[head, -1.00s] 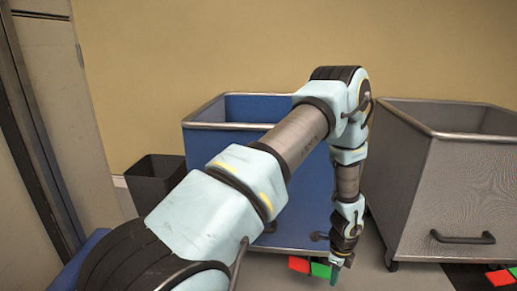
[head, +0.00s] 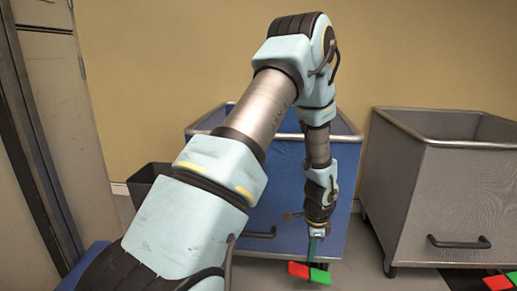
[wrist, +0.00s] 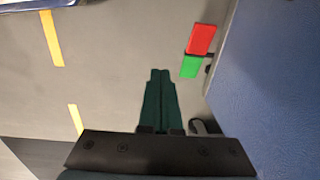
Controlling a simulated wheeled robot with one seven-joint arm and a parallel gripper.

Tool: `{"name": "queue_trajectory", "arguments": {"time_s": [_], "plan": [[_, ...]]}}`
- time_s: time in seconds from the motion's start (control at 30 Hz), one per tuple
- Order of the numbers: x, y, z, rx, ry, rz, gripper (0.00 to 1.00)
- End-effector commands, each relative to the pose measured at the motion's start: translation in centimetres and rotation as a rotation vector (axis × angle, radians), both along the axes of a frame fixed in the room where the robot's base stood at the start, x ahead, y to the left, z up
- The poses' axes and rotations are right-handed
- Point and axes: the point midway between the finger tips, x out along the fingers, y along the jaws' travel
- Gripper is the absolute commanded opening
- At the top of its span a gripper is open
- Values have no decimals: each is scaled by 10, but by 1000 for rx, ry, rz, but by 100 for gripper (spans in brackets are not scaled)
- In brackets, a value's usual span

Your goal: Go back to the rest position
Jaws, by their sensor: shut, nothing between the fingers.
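My gripper (head: 313,250) points down in front of the blue bin (head: 340,190) in the head view. In the wrist view my gripper (wrist: 160,74) shows its two dark green fingers together, with nothing between them. Below it in the head view is a foot pedal with a red half (head: 299,270) and a green half (head: 320,276), at the base of the blue bin. The wrist view shows the red half (wrist: 202,38) and green half (wrist: 190,67) to the right of the fingers, apart from them. My arm hides part of the blue bin.
A grey bin (head: 430,190) with a metal rim and black handle stands at the right, with its own red and green pedal (head: 511,274). A small dark bin (head: 143,183) stands at the left. Yellow strips (wrist: 52,38) mark the grey floor.

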Motion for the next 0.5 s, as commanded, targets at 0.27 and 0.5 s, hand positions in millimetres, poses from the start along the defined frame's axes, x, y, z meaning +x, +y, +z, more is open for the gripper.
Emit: {"name": "queue_trajectory", "arguments": {"time_s": [0.27, 0.5], "plan": [[3, 99, 109, -38, -47, 592, 0], [-33, 174, 176, -93, -66, 1100, 0]]}}
